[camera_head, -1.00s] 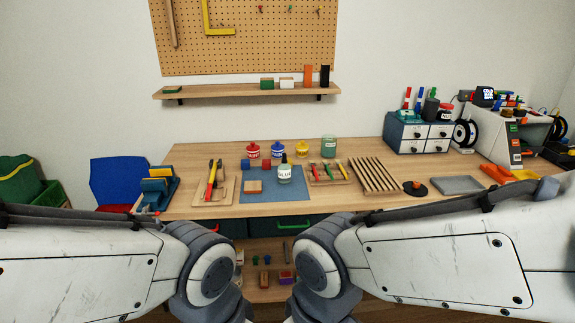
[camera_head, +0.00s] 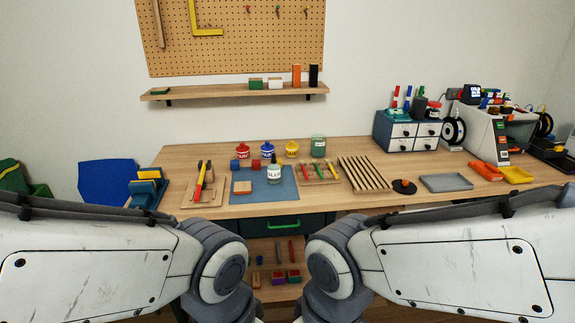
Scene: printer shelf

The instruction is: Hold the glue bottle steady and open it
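The glue bottle (camera_head: 274,174) stands upright on the blue mat (camera_head: 265,194) on the workbench. It has a pale body with a white label and a dark pointed cap (camera_head: 275,160). Both of my arms reach in from the lower left and lower right, with their elbow joints in front of the bench. Neither gripper shows in the head view, and nothing touches the bottle.
On the workbench (camera_head: 330,201), a sponge block (camera_head: 242,187) lies on the mat and red, blue and yellow pots stand behind. A tool tray (camera_head: 318,181) and slatted rack (camera_head: 363,175) are right of the mat. A drawer unit (camera_head: 405,132) stands at back right.

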